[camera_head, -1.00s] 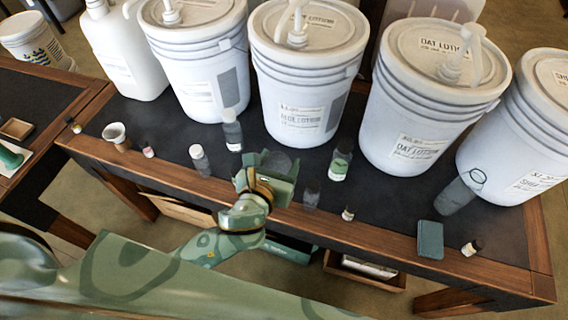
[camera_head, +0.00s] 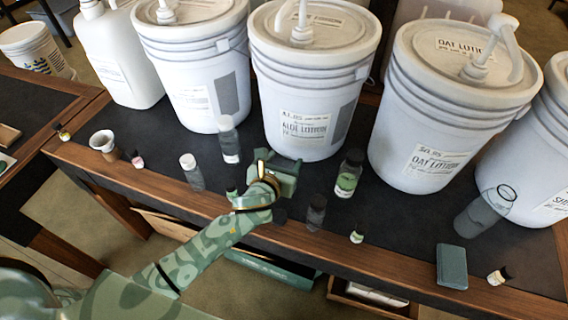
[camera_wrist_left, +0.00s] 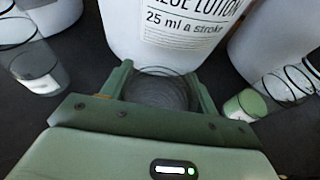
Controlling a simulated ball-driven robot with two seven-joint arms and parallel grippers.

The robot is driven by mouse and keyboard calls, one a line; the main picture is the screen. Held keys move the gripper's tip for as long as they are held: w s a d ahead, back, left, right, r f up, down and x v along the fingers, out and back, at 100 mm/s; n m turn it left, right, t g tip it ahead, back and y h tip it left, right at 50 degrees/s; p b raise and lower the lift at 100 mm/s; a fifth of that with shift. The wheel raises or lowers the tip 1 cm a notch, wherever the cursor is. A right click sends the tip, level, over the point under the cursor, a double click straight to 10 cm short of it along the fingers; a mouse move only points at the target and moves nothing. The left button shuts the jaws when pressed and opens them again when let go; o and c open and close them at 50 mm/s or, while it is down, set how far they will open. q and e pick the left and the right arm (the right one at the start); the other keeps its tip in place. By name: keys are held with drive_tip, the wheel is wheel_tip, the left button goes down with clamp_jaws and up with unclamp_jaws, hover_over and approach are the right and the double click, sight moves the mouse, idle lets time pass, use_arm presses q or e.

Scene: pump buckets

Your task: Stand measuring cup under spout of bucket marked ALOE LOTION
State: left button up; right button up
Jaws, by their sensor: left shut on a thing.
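The white bucket marked ALOE LOTION (camera_head: 303,95) stands upright at the back middle of the table, with its pump and spout (camera_head: 300,28) on the lid. Its label also shows in the left wrist view (camera_wrist_left: 172,25). My left gripper (camera_head: 284,172) is just in front of this bucket's foot. In the left wrist view its fingers are shut on a clear, round measuring cup (camera_wrist_left: 158,92), close in front of the bucket. In the head view the gripper largely hides the cup. The spout is outside the wrist view. My right gripper is not in view.
A dark bottle (camera_head: 316,213) is nearer the front edge. An OAT LOTION bucket (camera_head: 440,115) stands to the right. Small bottles and a teal box (camera_head: 451,266) line the front.

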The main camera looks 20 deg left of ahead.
use_arm(q)
drive_tip(key=shift+r, duration=0.1)
drive_tip(key=shift+s, duration=0.1)
drive_tip(key=o, duration=0.9)
drive_tip(key=shift+o, duration=0.2)
drive_tip(key=shift+s+r, duration=0.15)
drive_tip(key=p+v, duration=0.3)
drive_tip(key=v, duration=0.8)
drive_tip(key=shift+s+p, duration=0.3)
drive_tip(key=shift+p, duration=0.1)
drive_tip(key=shift+a, duration=0.1)
